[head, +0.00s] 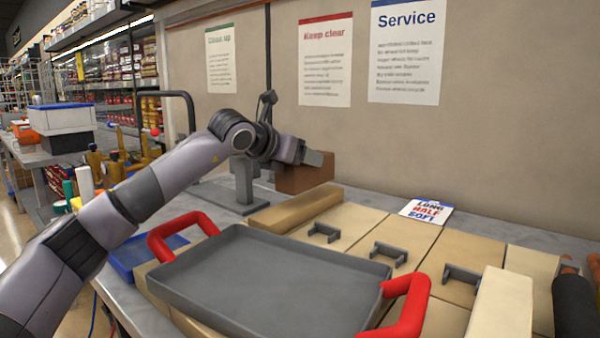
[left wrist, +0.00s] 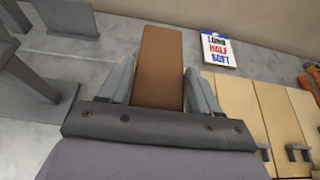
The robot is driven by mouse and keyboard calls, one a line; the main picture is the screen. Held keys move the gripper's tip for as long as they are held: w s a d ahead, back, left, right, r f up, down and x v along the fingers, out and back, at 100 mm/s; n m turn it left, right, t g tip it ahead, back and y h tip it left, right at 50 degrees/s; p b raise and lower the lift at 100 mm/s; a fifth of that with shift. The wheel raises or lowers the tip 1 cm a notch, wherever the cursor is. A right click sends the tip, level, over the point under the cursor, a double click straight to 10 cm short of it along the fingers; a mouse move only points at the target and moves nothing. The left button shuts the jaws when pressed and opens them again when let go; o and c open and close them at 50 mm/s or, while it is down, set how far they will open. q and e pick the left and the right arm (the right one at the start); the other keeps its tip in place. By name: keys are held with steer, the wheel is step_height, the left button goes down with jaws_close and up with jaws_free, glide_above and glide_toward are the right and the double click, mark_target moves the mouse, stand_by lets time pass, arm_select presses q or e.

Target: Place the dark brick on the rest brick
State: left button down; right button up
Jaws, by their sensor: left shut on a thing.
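My left gripper (head: 314,159) is shut on a dark brown brick (head: 303,179) near the back wall. In the left wrist view the dark brick (left wrist: 161,50) sits between the two fingers of the gripper (left wrist: 161,80) and extends beyond them. In the head view a long tan brick (head: 296,209) lies just below and in front of the dark brick. I cannot tell whether they touch, or whether the tan one is the rest brick. A paler brick (head: 504,303) stands at the right front. My right gripper is not in view.
A grey tray (head: 270,280) with red handles (head: 182,236) fills the front middle. Grey brackets (head: 388,254) stand on the tan boards (head: 465,252). A printed card (head: 427,211) lies at the back. A grey stand (head: 243,185) is left of the dark brick.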

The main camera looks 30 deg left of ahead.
mark_target(300, 170)
arm_select(q)
steer(key=shift+f, duration=1.3)
steer(key=shift+f+b, duration=0.2)
steer(key=shift+b, duration=0.1)
steer(key=shift+c, duration=1.1)
jaws_free()
steer(key=shift+f, duration=0.1)
steer(key=shift+r+p, duration=0.2)
steer(key=shift+p, duration=0.1)
steer(key=shift+s, duration=0.4)
steer(key=d+b+v, duration=0.1)
steer(key=v, duration=1)
steer(key=shift+a+r, duration=0.15)
steer(key=shift+a, duration=0.3)
